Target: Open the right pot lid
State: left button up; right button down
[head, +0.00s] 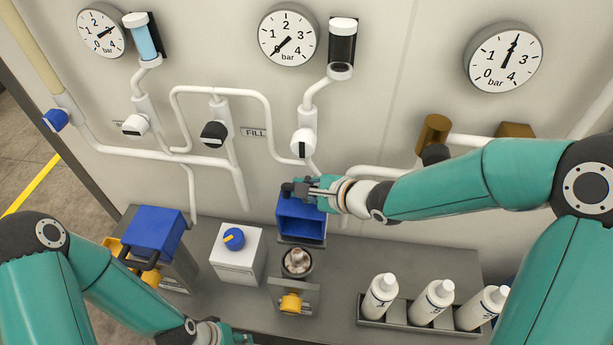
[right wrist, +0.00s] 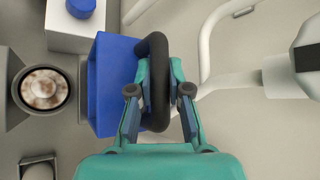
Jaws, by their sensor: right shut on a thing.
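The right pot's blue lid (head: 301,218) stands up on edge behind the pot, its hollow underside facing the head camera. The round dark pot (head: 297,263) in front of it is uncovered and shows whitish-brown contents; it also shows in the right wrist view (right wrist: 45,88). My right gripper (head: 312,190) is shut on the lid's black handle (right wrist: 155,80), with its fingers on either side of the bar in the right wrist view. The blue lid (right wrist: 105,85) is beside the fingers there. My left gripper (head: 222,332) is low at the bottom edge, its fingers mostly cut off.
A left unit with a closed blue lid (head: 153,231) and dark handle stands near my left arm. A white box with a blue knob (head: 234,239) stands between the units. White bottles (head: 430,302) stand in a rack at right. White pipes (head: 243,95) and gauges line the wall behind.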

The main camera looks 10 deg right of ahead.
pick_arm(q)
jog(key=shift+s+a, duration=0.1)
jog(key=shift+a, duration=0.15)
pick_arm(e)
jog(key=shift+a+r, duration=0.2)
jog(key=c, duration=1.4)
grip_release()
jog(key=shift+c, duration=0.2)
jog(key=shift+o, duration=1.3)
jog(key=shift+s, duration=0.1)
jog(key=shift+d+f, duration=0.1)
jog(key=shift+d, duration=0.05)
pick_arm(q)
jog(key=shift+s+a, duration=0.1)
pick_arm(e)
jog(key=v, duration=1.2)
jog(key=shift+s+f, duration=0.1)
jog(key=shift+f, duration=0.05)
